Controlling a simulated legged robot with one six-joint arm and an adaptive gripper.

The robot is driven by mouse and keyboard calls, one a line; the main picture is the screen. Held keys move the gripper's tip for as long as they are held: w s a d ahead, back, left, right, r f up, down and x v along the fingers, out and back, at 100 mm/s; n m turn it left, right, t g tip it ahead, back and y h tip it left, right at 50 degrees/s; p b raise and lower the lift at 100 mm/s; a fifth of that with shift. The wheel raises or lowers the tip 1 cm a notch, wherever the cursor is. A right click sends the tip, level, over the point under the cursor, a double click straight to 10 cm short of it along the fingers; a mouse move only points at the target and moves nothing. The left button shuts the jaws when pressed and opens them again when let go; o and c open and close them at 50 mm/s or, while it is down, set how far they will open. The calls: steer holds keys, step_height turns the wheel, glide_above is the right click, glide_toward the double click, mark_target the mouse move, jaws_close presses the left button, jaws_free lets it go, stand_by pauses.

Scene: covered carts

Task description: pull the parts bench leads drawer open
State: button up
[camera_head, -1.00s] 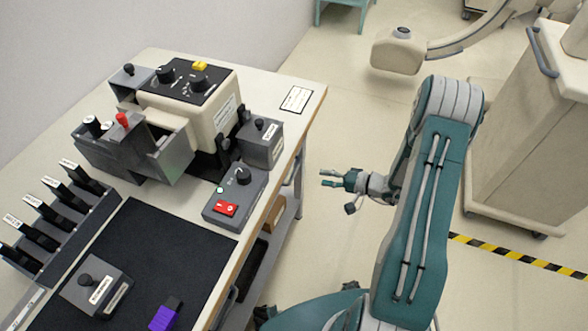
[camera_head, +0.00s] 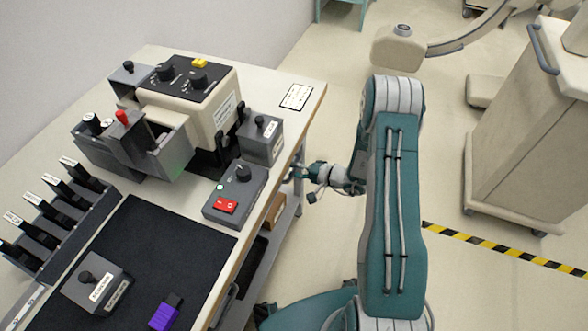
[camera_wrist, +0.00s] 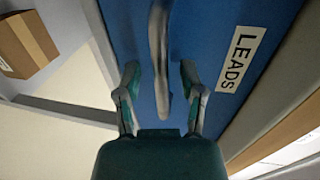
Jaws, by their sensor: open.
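The leads drawer front (camera_wrist: 205,28) is blue and carries a white "LEADS" label (camera_wrist: 240,60) in the wrist view. Its grey bar handle (camera_wrist: 158,45) runs down the middle of that view. My gripper (camera_wrist: 162,82) is open, with one finger on each side of the handle's near end; I cannot tell whether either finger touches it. In the head view my gripper (camera_head: 292,174) is at the right edge of the parts bench (camera_head: 312,108), its tips partly hidden there. The drawer front is not visible in the head view.
A cardboard box (camera_wrist: 28,42) sits on a shelf at the upper left of the wrist view. On the bench are a grey box with a red switch (camera_head: 236,194), a cream instrument (camera_head: 195,95) and a black mat (camera_head: 150,240). Open floor lies right of my arm, before a covered cart (camera_head: 525,130).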

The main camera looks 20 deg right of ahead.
jaws_close()
steer(key=shift+s+d, duration=0.1)
steer(key=shift+d, duration=0.05)
steer(key=f+v, duration=0.3)
steer(key=v, duration=1.2)
steer(key=s+d+f+v, duration=0.1)
steer(key=f+v, duration=0.2)
steer(key=v, duration=1.2)
steer(key=shift+s+d+f, duration=0.2)
steer(key=shift+d+f, duration=0.05)
steer(key=shift+d, duration=0.05)
steer(key=shift+c, duration=0.7)
jaws_free()
steer(key=shift+o, duration=0.7)
steer(key=shift+w+r, duration=0.1)
